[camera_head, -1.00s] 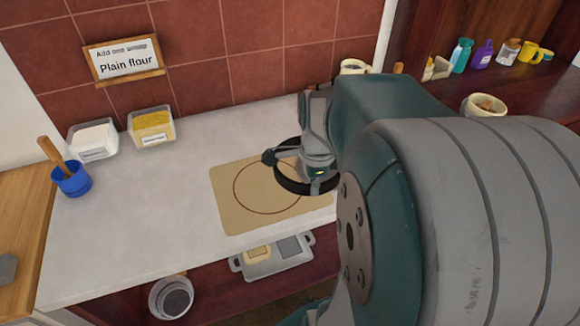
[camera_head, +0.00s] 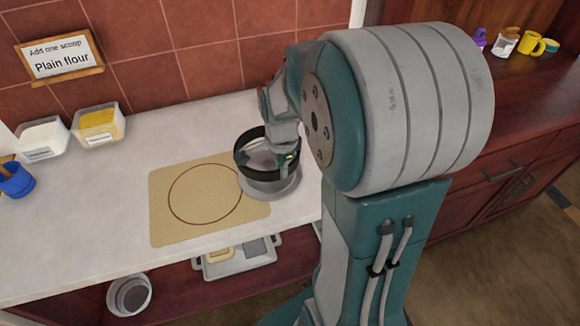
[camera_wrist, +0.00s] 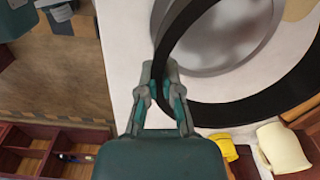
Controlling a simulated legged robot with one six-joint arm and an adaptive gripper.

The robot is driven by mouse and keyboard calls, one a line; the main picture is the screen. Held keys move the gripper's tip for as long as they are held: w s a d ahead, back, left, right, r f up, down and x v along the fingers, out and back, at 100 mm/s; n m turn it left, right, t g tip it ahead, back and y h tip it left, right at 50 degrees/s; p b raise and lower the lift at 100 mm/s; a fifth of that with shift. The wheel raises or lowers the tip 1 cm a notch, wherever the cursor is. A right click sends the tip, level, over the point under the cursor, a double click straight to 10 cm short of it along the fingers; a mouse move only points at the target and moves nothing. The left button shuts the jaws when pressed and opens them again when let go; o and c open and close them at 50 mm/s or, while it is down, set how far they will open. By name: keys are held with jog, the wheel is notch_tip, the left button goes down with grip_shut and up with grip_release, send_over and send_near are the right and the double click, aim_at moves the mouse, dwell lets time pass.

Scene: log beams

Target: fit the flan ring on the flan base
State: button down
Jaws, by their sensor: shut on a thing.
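The black flan ring (camera_head: 243,166) is in my gripper (camera_head: 288,158), which is shut on the right side of its wall. The grey, round flan base (camera_head: 270,191) lies on the white counter beside the board's right edge. In the head view the ring overlaps the base's far part, and the base's near rim shows below it. In the wrist view my gripper (camera_wrist: 163,90) pinches the near-left wall of the ring (camera_wrist: 245,112), and the base (camera_wrist: 225,45) shows through the ring, off-centre. The ring appears above the base; I cannot tell the height gap.
A tan board (camera_head: 165,220) with a marked circle lies left of the base. Tubs of white (camera_head: 42,140) and yellow (camera_head: 98,126) contents stand by the tiled wall. A blue pot (camera_head: 15,182) is at far left. A grey tray (camera_head: 237,262) sits on the shelf below.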

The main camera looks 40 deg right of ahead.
aim_at(283, 192)
jog(key=shift+d, duration=0.25)
jog(key=shift+a, duration=0.1)
jog(key=shift+a+f, duration=0.1)
jog(key=shift+a, duration=0.1)
jog(key=shift+f, duration=0.1)
jog(key=shift+d+f, duration=0.25)
jog(key=shift+f, duration=0.2)
jog(key=shift+a+f, duration=0.15)
jog(key=shift+f, duration=0.3)
jog(key=shift+f, duration=2.2)
